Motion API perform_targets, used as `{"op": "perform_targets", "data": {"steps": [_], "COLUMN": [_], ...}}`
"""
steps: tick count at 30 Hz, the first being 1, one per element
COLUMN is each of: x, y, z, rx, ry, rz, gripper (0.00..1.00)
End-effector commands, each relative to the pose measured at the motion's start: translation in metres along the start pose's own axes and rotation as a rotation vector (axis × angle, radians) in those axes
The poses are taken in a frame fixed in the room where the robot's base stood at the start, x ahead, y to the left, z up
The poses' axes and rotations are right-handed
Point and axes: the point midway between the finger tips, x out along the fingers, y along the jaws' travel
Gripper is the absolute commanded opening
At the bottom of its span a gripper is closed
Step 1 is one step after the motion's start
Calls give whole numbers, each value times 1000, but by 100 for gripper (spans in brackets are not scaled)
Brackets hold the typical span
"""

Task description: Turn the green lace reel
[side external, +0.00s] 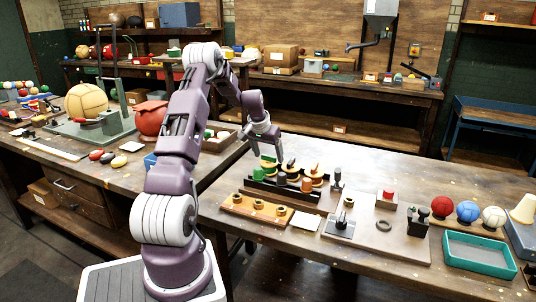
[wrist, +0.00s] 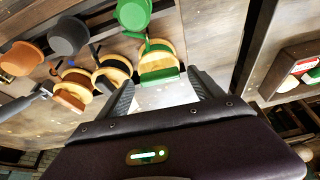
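The green lace reel (wrist: 158,62) has a tan wound body between green flanges and shows in the wrist view just beyond my fingertips. In the side external view its green top (side external: 268,158) is right below my gripper (side external: 266,148). In the wrist view my gripper (wrist: 162,82) is open, its two black fingers apart with nothing held between them. The reel lies ahead of the gap, and I cannot tell whether a finger touches it. A green cup-like part (wrist: 134,13) is beside the reel.
Dark and orange reels (wrist: 74,88) stand close beside the green one, with grey (wrist: 68,36) and orange (wrist: 22,58) cup-like parts. A wooden strip (side external: 256,208) lies in front. A board with knobs (side external: 388,222) and a teal tray (side external: 478,252) are to the right.

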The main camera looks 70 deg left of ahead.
Motion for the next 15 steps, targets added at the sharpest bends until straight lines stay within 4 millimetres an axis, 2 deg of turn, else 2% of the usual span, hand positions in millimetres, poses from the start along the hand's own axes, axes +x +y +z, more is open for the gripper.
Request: {"op": "perform_targets", "data": {"steps": [6,15], "x": [-6,-62], "y": [0,0], "z": [-1,-1], "rx": [0,0], "ry": [2,2], "rz": [-2,-1], "gripper": [76,76]}}
